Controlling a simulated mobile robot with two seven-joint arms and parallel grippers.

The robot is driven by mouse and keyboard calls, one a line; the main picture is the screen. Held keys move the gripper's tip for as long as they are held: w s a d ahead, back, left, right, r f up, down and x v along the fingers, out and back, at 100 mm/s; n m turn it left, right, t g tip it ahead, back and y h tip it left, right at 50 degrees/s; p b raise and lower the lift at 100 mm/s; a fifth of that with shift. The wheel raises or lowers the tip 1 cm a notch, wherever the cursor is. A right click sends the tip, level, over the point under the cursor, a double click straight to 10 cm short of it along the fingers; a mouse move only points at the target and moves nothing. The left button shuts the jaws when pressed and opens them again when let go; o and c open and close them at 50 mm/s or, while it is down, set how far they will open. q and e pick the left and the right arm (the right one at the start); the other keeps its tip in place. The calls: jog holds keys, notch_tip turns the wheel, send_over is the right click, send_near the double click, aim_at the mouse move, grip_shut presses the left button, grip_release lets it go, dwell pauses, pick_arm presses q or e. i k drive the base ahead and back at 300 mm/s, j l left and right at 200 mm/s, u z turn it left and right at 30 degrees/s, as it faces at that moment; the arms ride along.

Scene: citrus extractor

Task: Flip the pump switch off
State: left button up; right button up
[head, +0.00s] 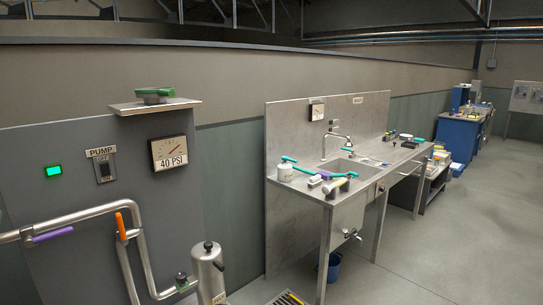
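Neither of my grippers is in the head view.
Pipes with a purple handle (53,234) and an orange handle (121,226) run below the switch. A steel cylinder (208,273) stands at lower centre. A sink bench (345,185) holds several tools. The floor (430,250) at right is clear.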

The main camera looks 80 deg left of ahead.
aim_at(105, 171)
jog(key=k+u, duration=0.1)
jog(key=u, duration=3.5)
